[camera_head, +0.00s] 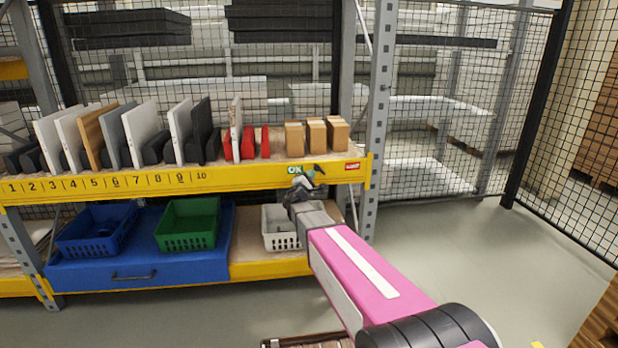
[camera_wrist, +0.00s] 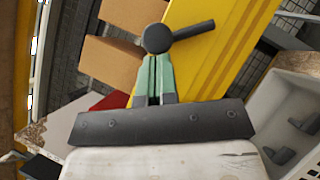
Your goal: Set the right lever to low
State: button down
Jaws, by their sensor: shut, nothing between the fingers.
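A black lever with a round hub and a short bar handle shows in the wrist view (camera_wrist: 190,32), in front of the yellow beam (camera_wrist: 222,50). Its handle points right and slightly up in that picture. In the head view the lever (camera_head: 317,170) is a small dark shape on the yellow beam (camera_head: 240,174), right of the green OK sign. My gripper (camera_head: 301,181) is in front of the beam there. In the wrist view my gripper (camera_wrist: 155,62) is shut and empty, its fingertips right at the hub; I cannot tell whether they touch. No second lever is clearly visible.
Several brown blocks (camera_head: 315,135) stand on the shelf above the beam, with panels to their left. A white basket (camera_head: 283,238) sits below, close to my arm; blue (camera_head: 95,232) and green (camera_head: 188,225) bins are further left. A rack upright (camera_head: 378,120) stands right.

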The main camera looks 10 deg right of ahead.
jog(key=shift+d+r+m+g, duration=0.1)
jog(key=shift+r+m+g, duration=0.25)
jog(key=shift+m, duration=0.25)
jog(key=shift+d+r+m+g, duration=0.3)
jog(key=shift+r+m+g, duration=0.2)
jog(key=shift+m, duration=0.25)
jog(key=shift+d+r+m+g, duration=0.25)
jog(key=shift+r+m+g, duration=0.15)
jog(key=shift+m, duration=0.35)
jog(key=shift+d+r+m+g+y, duration=0.4)
jog(key=shift+d+m+g+y, duration=0.35)
jog(key=shift+d+m, duration=0.55)
jog(key=shift+d+r+m+g+y, duration=0.35)
jog(key=shift+d+m+g+y, duration=0.4)
jog(key=shift+d+m, duration=0.55)
jog(key=shift+d+r+m+g+y, duration=0.5)
jog(key=shift+d+m+y, duration=0.5)
jog(key=shift+d, duration=0.45)
jog(key=shift+d+f, duration=0.1)
jog(key=shift+f, duration=0.05)
jog(key=s+a+r, duration=0.6)
jog(key=s+r, duration=0.1)
jog(key=s, duration=0.1)
jog(key=shift+s+a+r, duration=0.2)
jog(key=shift+s+r, duration=0.15)
jog(key=shift+r, duration=0.05)
